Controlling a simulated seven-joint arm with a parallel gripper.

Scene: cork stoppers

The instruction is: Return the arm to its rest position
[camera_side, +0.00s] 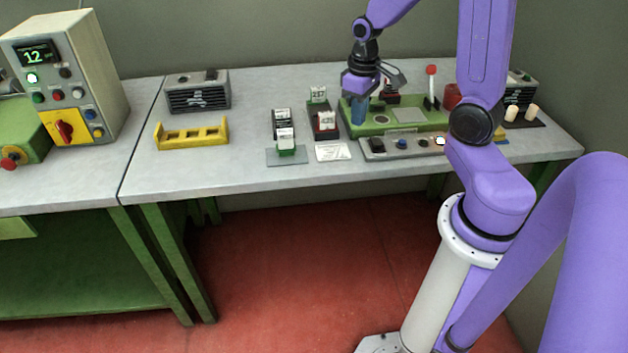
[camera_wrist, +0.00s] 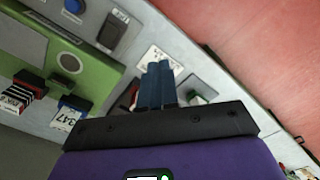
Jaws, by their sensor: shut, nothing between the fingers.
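My purple gripper (camera_side: 358,122) hangs with its blue fingers pointing down, above the left end of the green fixture (camera_side: 408,127) on the grey workbench. In the wrist view the two blue fingers (camera_wrist: 158,82) lie side by side, shut, with nothing between them. Two pale cork stoppers (camera_side: 532,111) stand on a dark mat at the right end of the bench. The gripper is well to the left of them. My arm links hide part of the fixture's right side.
A red-knobbed lever (camera_side: 431,72) stands up from the fixture. A button panel (camera_side: 402,147) lies in front. Several card holders (camera_side: 326,124) stand just left of the gripper. A yellow rack (camera_side: 192,135) and dark vented box (camera_side: 198,93) are farther left. Bare bench lies between.

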